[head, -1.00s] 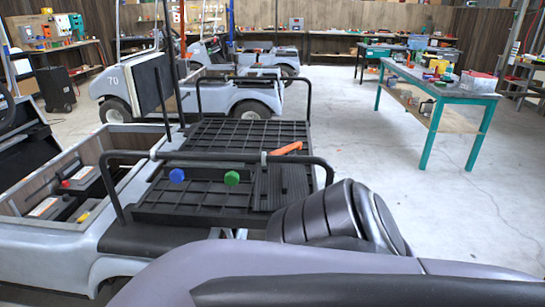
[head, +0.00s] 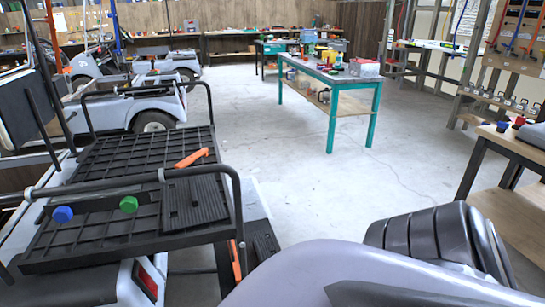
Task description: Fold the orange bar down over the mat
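The orange bar (head: 191,158) sticks up at a slant from the black grid bed of a cart. It stands near the far edge of the dark ribbed mat (head: 195,203) and does not lie over it. Neither gripper shows in the head view. Only smooth grey and black ribbed arm parts of mine fill the lower right.
A black tubular rail (head: 110,182) crosses the bed's near side, with a blue knob (head: 62,214) and a green knob (head: 128,204) by it. A teal-legged table (head: 330,80) stands beyond. A wooden bench (head: 515,145) is at right. Open floor lies between.

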